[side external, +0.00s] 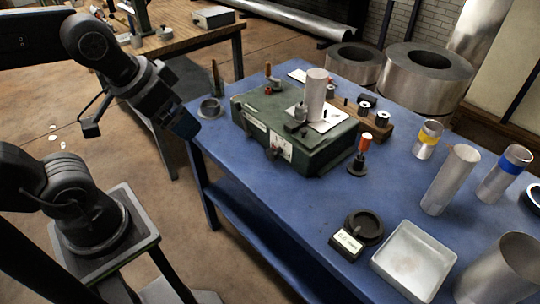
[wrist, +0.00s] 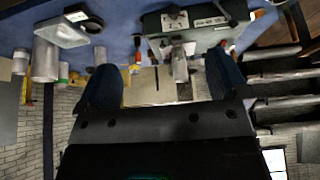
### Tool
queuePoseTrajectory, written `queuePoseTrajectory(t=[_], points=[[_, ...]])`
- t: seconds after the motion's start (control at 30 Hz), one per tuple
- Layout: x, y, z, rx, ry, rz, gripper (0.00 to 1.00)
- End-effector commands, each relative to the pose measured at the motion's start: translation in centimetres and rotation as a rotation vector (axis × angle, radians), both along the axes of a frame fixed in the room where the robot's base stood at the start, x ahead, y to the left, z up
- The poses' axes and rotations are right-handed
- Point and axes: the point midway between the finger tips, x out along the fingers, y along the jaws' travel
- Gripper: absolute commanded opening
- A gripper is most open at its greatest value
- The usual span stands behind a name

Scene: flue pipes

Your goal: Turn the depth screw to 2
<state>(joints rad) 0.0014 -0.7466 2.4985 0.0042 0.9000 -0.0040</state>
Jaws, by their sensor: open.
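A green machine box (side external: 255,118) stands on the blue table. Its front face carries a white dial plate (side external: 287,150) with a small dark knob (side external: 277,152), which looks like the depth screw. Its marks are too small to read. In the wrist view, which is upside down, the green box (wrist: 150,24) and the dial plate (wrist: 174,20) show beyond the fingers. My gripper (side external: 184,124) is open and empty, with blue fingers, left of the box and apart from it. It also shows in the wrist view (wrist: 163,82), its fingers spread wide.
A metal pipe (side external: 316,95) stands upright on the box. A red-topped tool (side external: 360,155), a dark round gauge (side external: 364,226), a pale tray (side external: 414,262) and several metal pipes stand to the right. Table space before the box is clear.

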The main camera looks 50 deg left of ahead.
Motion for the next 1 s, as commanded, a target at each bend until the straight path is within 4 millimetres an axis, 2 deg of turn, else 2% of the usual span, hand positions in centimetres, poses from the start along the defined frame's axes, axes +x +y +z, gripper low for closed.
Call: queuePoseTrajectory(t=[0.03,0.17,0.4,0.57,0.8,1.0], points=[[0.2,0.0,-0.1,0.008,0.01,0.001,0.88],[1.4,0.3,-1.1,0.06,0.069,0.01,0.75],[6.1,0.6,-4.8,0.283,0.188,0.03,0.53],[9.8,-0.1,-8.0,0.448,0.203,0.018,0.53],[14.9,-2.7,-13.8,0.669,0.131,-0.051,0.53],[17.3,-4.9,-17.4,0.761,0.052,-0.111,0.53]])
